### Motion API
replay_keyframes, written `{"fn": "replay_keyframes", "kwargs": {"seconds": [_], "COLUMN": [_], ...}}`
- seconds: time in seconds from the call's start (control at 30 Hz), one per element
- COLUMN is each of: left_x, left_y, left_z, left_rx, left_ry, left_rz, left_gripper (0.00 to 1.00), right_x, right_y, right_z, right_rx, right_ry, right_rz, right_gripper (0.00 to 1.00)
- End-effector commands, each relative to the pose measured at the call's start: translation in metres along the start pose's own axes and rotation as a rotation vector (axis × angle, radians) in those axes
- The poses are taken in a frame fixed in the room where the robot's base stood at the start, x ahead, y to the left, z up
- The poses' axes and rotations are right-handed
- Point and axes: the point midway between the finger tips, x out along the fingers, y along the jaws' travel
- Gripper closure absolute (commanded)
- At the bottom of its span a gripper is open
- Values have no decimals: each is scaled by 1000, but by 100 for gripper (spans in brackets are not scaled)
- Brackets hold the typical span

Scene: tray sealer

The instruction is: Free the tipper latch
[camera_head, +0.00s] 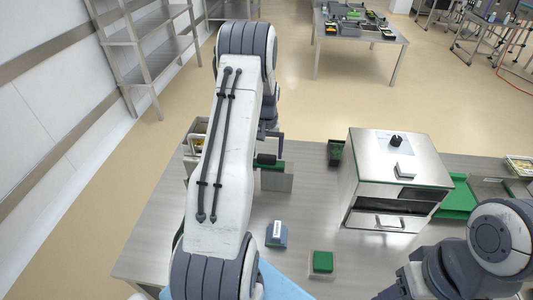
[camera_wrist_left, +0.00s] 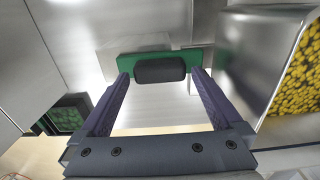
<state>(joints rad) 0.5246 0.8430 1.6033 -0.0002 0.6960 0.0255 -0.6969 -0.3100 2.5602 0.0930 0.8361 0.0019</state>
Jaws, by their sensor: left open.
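A black rounded grip (camera_wrist_left: 160,71) sits on a green plate (camera_wrist_left: 128,63) in the left wrist view; I take it for the tipper latch. In the head view the black grip (camera_head: 266,159) shows beside my arm, with a green edge behind it. My left gripper (camera_wrist_left: 162,75) is open. Its two fingertips stand on either side of the black grip, with a small gap at each side. In the head view my left arm hides part of this spot. My right arm is at the bottom right of the head view; its gripper is out of the frame.
A steel bin of yellow pieces (camera_wrist_left: 300,75) stands close to the right of the left gripper. A dark crate with green contents (camera_head: 335,152) and the steel sealer (camera_head: 365,190) stand to the right. A blue-grey block (camera_head: 276,236) and a green block (camera_head: 322,261) lie in front.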

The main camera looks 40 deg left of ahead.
Motion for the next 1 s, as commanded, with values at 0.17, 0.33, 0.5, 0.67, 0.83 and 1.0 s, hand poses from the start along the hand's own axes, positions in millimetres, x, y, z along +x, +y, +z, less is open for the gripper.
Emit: {"fn": "replay_keyframes", "kwargs": {"seconds": [0.17, 0.33, 0.5, 0.67, 0.83, 1.0], "left_x": [19, 25, 25, 25, 24, 25], "left_y": [0, 0, 0, 0, 0, -4], "left_z": [0, 0, 0, 0, 0, -1], "left_rx": [0, 0, 0, 0, 0, -15], "left_ry": [-1, 1, 1, 1, 1, 1], "left_rz": [0, 0, 0, 0, 0, 0], "left_gripper": [0, 0, 0, 54, 100, 100], "right_x": [-7, -7, -7, -7, -7, -6], "right_y": [0, 0, 0, 0, 0, 0], "right_z": [0, 0, 0, 0, 0, 0], "right_rx": [0, 0, 0, 0, 0, 0], "right_ry": [0, 0, 0, 0, 0, 0], "right_rz": [0, 0, 0, 0, 0, 0], "right_gripper": [50, 50, 50, 50, 50, 50]}}
